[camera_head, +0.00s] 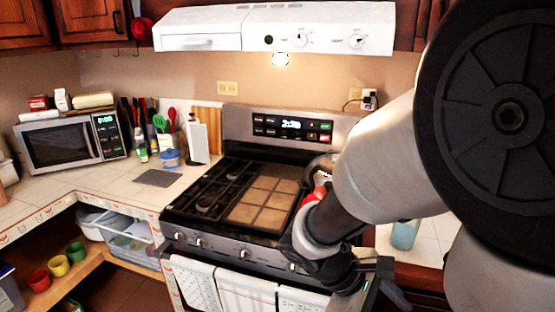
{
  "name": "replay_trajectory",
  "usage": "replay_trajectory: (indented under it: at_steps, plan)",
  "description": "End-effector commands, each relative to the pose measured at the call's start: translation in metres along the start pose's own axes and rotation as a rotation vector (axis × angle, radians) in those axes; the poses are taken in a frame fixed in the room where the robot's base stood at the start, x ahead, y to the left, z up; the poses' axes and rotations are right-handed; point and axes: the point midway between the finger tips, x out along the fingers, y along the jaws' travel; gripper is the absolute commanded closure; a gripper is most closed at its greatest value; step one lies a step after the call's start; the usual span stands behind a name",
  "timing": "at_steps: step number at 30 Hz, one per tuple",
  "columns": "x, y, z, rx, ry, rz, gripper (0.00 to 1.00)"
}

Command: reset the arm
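My arm fills the right side of the head view and reaches down in front of the stove.
The stove (188,222) has black grates and a tan griddle (262,203). A shiny pot or kettle (322,165) is partly hidden behind my arm. Towels (247,292) hang in front. A microwave (62,145) and utensils stand left. A bottle (404,236) stands on the right counter.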

Motion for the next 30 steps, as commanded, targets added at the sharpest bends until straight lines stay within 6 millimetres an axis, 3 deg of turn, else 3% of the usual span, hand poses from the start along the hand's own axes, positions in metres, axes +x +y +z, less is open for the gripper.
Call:
replay_trajectory:
  at_steps: [1,9,15,20,30]
  plan:
    - [-0.016,0.001,0.012,0.116,0.081,-0.058,0.45]
    - [-0.099,-0.002,0.044,0.648,0.495,-0.311,0.45]
    - [-0.153,0.006,0.063,0.905,0.737,-0.399,0.45]
    - [-0.171,0.008,0.069,0.984,0.820,-0.424,0.45]
    - [-0.172,0.009,0.070,0.989,0.825,-0.426,0.45]
